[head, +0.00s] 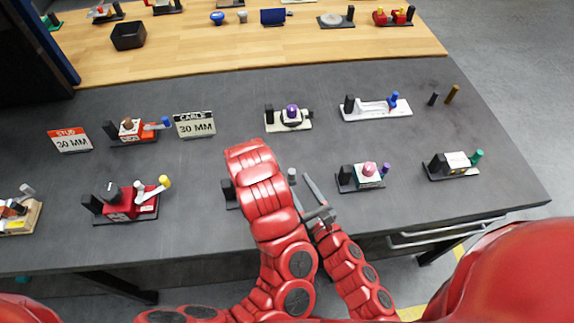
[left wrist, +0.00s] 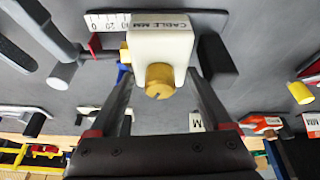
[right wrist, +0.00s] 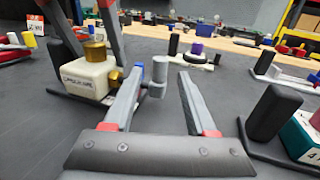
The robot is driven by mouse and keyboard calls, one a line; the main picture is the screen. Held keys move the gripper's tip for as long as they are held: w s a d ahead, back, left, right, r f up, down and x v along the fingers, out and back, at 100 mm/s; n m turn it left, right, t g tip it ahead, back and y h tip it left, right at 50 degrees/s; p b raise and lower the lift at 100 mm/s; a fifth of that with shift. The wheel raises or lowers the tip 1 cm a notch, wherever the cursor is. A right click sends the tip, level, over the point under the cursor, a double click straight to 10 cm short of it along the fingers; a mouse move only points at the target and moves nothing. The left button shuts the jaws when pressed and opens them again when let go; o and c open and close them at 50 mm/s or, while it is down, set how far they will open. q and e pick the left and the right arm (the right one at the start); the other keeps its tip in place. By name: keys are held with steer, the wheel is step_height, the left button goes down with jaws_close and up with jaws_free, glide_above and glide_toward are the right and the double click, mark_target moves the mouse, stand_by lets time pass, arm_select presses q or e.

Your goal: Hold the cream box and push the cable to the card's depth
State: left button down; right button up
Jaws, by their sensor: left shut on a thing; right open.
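The cream box (left wrist: 160,42), lettered "CABLE MM" with a brass knob (left wrist: 159,80), sits between the fingers of my left gripper (left wrist: 161,70), which is shut on it. The box also shows in the right wrist view (right wrist: 88,78); my left arm hides it in the head view. A grey cylindrical end (right wrist: 157,83) with a blue part behind it stands beside the box. My right gripper (right wrist: 160,76) is open, its fingertips either side of that grey end; contact cannot be told. The white card (head: 195,125) reads "CABLE 30 MM".
A printed scale (left wrist: 108,22) and a red pointer (left wrist: 95,46) lie beside the box. A "STUD 30 MM" card (head: 70,140) stands at left. A device with a pink knob (head: 368,176) stands close right of my right gripper. Several similar devices surround it.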

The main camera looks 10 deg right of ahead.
steer(key=x, duration=0.7)
steer(key=shift+w, duration=0.1)
jaws_close()
steer(key=shift+a, duration=0.1)
stand_by(1.1)
